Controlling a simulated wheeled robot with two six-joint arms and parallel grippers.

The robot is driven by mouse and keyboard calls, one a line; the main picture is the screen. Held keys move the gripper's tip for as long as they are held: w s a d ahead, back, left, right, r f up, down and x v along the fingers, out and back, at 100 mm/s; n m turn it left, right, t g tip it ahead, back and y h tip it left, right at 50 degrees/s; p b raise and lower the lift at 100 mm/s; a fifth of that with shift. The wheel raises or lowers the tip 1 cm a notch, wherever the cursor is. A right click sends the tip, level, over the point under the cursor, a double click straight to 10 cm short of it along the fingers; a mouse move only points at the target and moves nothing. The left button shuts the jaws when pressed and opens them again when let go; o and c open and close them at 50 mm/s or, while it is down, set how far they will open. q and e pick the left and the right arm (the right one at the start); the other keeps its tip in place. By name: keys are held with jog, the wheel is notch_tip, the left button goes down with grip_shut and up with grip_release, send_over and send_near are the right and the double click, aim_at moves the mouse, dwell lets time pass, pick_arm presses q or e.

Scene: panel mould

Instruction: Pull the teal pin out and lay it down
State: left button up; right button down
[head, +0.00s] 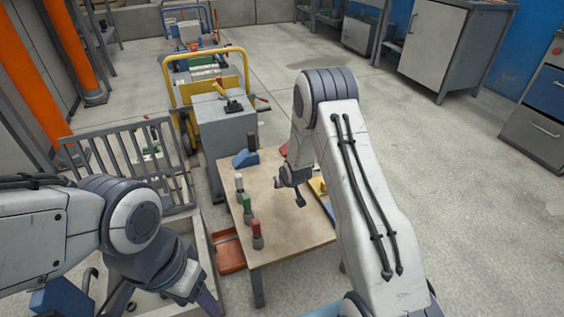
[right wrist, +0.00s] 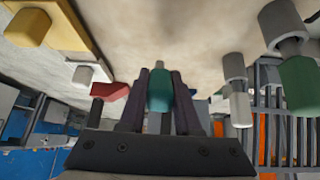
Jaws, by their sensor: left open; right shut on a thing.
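The teal pin (right wrist: 159,92) stands between the two dark fingers of my right gripper (right wrist: 160,85) in the right wrist view, gripped by its teal handle. A grey shank shows beyond the handle; I cannot tell whether its end is in a hole or free. In the head view my right gripper (head: 292,182) is over the table, partly behind my own forearm, and the teal pin cannot be made out. My left gripper (head: 207,298) is open and low at the left, beside the table's near left corner, away from the pin.
The wooden table (head: 285,225) bears a white pin (head: 239,182), a green pin (head: 246,204) and a red pin (head: 256,229) along its left edge. A blue block (head: 245,158) sits at the back. A yellow piece (head: 318,187) lies at the right. The table's front middle is clear.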

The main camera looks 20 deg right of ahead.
jog(key=w+d+r+t+p, duration=0.2)
jog(key=w+r+t, duration=0.1)
jog(key=w+t, duration=0.25)
jog(key=shift+y, duration=0.3)
jog(key=f+b, duration=0.3)
jog(key=f, duration=0.1)
jog(key=f+b, duration=0.4)
jog(key=shift+s+d+f, duration=0.15)
jog(key=shift+s+f, duration=0.05)
jog(key=shift+f, duration=0.1)
jog(key=c, duration=0.5)
grip_release()
